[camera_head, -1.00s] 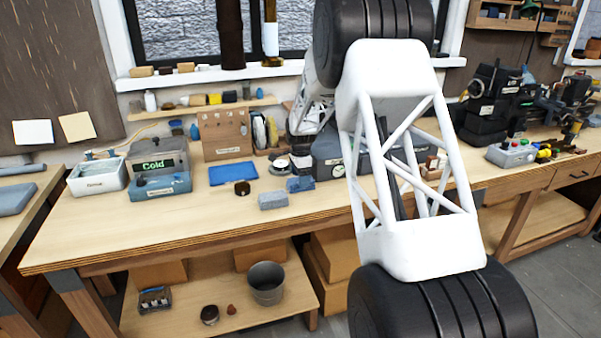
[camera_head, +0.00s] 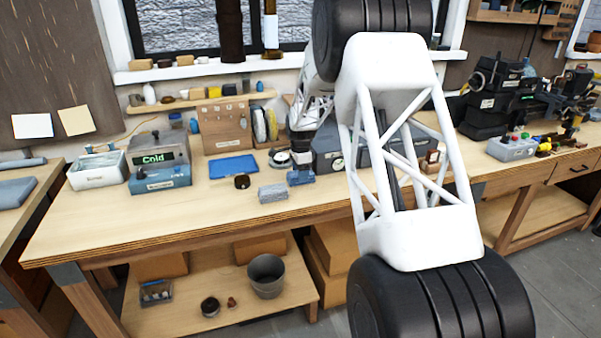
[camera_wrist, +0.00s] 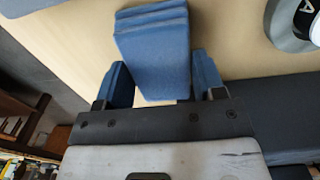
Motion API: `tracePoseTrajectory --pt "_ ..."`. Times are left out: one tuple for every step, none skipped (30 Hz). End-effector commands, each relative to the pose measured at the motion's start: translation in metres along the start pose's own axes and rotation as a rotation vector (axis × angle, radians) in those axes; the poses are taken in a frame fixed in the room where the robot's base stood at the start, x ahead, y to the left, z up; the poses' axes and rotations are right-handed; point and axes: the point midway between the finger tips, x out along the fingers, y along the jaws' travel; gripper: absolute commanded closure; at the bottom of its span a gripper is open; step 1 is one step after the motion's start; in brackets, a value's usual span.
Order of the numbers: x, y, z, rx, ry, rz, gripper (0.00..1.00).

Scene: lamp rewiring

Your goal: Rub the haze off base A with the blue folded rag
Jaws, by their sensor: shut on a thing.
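The blue folded rag (camera_wrist: 152,50) is between the two blue fingers of my gripper (camera_wrist: 160,82) in the wrist view. My gripper is shut on it. In the head view the rag (camera_head: 300,178) lies at or just above the bench top, below my dark wrist, and the fingertips are hard to make out. Base A (camera_wrist: 290,35), a round pale and dark piece marked A, is at the upper right of the wrist view, partly cut off and apart from the rag. Its haze cannot be made out.
A large blue-grey case (camera_head: 330,150) stands close on the right. A small dark round piece (camera_head: 242,181) and a blue mat (camera_head: 233,167) lie further left. The front of the bench (camera_head: 170,220) is clear.

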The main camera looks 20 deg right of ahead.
Motion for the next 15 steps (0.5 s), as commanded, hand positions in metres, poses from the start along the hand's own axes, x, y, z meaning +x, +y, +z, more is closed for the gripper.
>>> tracePoseTrajectory --pt "-0.002 0.000 0.000 0.000 0.000 -0.001 0.56" --pt "-0.003 0.000 0.000 0.000 0.000 -0.001 0.56" --pt "-0.004 0.000 0.000 0.000 0.000 -0.001 0.56" --pt "-0.006 0.000 0.000 0.000 0.000 -0.001 0.56" --pt "-0.008 0.000 0.000 0.000 0.000 -0.002 0.56" --pt "-0.010 -0.001 0.000 0.000 0.000 -0.002 0.56" --pt "-0.012 -0.001 0.000 0.000 0.000 -0.002 0.56" --pt "-0.014 -0.001 0.000 0.000 0.000 -0.002 0.56" --pt "-0.017 -0.001 0.000 0.000 0.000 -0.002 0.56" --pt "-0.019 -0.001 0.000 0.000 0.000 -0.002 0.56" --pt "-0.021 -0.001 0.000 0.000 0.000 -0.002 0.56" --pt "-0.024 0.000 0.000 0.000 0.000 -0.001 0.56" --pt "-0.026 0.000 0.000 0.000 0.000 -0.001 0.56" --pt "-0.028 0.000 0.000 0.000 0.000 -0.001 0.56" --pt "-0.031 0.000 0.000 0.000 0.000 -0.001 0.56"
